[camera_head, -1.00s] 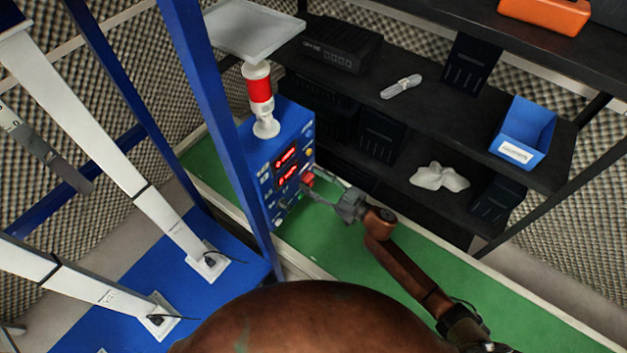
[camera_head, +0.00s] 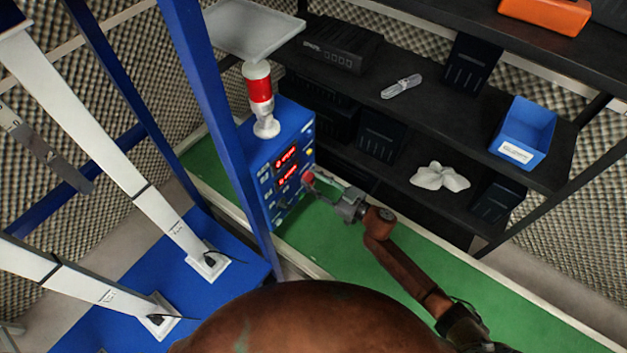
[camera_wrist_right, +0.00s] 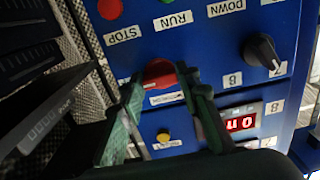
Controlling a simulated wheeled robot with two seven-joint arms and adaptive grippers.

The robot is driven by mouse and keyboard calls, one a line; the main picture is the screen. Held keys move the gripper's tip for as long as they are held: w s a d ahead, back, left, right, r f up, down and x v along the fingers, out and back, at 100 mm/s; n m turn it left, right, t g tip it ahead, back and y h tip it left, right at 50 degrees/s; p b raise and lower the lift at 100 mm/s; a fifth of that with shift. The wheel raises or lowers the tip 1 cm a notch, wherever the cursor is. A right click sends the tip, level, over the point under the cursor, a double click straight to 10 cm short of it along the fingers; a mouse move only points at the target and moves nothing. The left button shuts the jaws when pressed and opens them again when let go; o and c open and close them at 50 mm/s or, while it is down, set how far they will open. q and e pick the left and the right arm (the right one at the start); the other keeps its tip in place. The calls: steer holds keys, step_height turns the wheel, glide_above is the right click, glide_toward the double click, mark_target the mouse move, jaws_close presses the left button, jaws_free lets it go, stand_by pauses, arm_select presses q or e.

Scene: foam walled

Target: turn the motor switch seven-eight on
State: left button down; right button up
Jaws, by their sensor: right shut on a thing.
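The blue control box (camera_head: 280,165) stands on the green surface, with red lit displays and several knobs on its face. My right gripper (camera_head: 318,187) reaches it from the right. In the right wrist view the panel appears upside down, and my right gripper (camera_wrist_right: 163,88) is shut on a red knob (camera_wrist_right: 160,70) whose label I cannot read. My left gripper is out of view.
A red and white signal lamp (camera_head: 260,98) stands on the box. A blue post (camera_head: 215,115) rises just left of it. Black shelves (camera_head: 400,125) stand behind, with a blue bin (camera_head: 523,130). The green surface (camera_head: 340,240) is clear in front.

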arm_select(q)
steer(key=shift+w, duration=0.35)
arm_select(e)
steer(key=shift+n, duration=0.4)
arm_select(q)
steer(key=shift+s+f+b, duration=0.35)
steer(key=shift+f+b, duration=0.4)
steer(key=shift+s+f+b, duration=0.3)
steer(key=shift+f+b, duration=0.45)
arm_select(e)
steer(key=shift+f+n, duration=0.1)
steer(key=shift+n, duration=8.4)
steer(key=o, duration=1.2)
steer(key=shift+c, duration=0.2)
